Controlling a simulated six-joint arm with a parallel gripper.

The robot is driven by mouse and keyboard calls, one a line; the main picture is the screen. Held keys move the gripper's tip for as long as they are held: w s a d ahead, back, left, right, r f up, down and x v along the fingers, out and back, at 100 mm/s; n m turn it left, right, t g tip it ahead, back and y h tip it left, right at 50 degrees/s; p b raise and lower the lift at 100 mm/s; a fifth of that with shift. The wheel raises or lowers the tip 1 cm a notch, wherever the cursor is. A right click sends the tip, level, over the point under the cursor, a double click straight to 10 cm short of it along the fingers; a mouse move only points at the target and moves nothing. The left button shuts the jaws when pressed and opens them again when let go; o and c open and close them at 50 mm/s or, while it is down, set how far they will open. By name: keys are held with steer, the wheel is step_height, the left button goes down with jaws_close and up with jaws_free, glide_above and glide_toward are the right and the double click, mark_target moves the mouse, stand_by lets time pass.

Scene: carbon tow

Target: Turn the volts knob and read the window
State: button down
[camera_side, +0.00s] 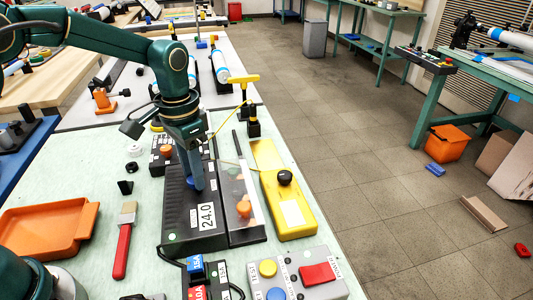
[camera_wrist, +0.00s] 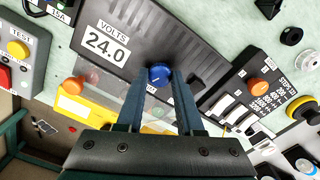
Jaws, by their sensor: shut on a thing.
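The volts knob (camera_wrist: 158,74) is a round blue knob on a black box (camera_side: 178,208). My gripper (camera_wrist: 159,80) has its two blue fingers on either side of the knob, shut on it. In the side view my gripper (camera_side: 196,185) reaches down onto the box, and its fingers hide most of the knob. The white window (camera_wrist: 105,42) reads 24.0 under the word VOLTS in the wrist view. The same window (camera_side: 207,216) reads 24.0 in the side view, on the box in front of my fingers.
A clear panel with an orange knob (camera_side: 244,209) lies right of the box. Beyond it is a yellow box (camera_side: 291,212) with a black knob. A grey button box (camera_side: 290,279), blue and red connectors (camera_side: 195,265), a brush (camera_side: 123,245) and an orange tray (camera_side: 50,225) stand nearby.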

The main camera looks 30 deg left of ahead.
steer(key=c, duration=0.5)
jaws_free()
steer(key=shift+c, duration=0.2)
steer(key=shift+r, duration=2.6)
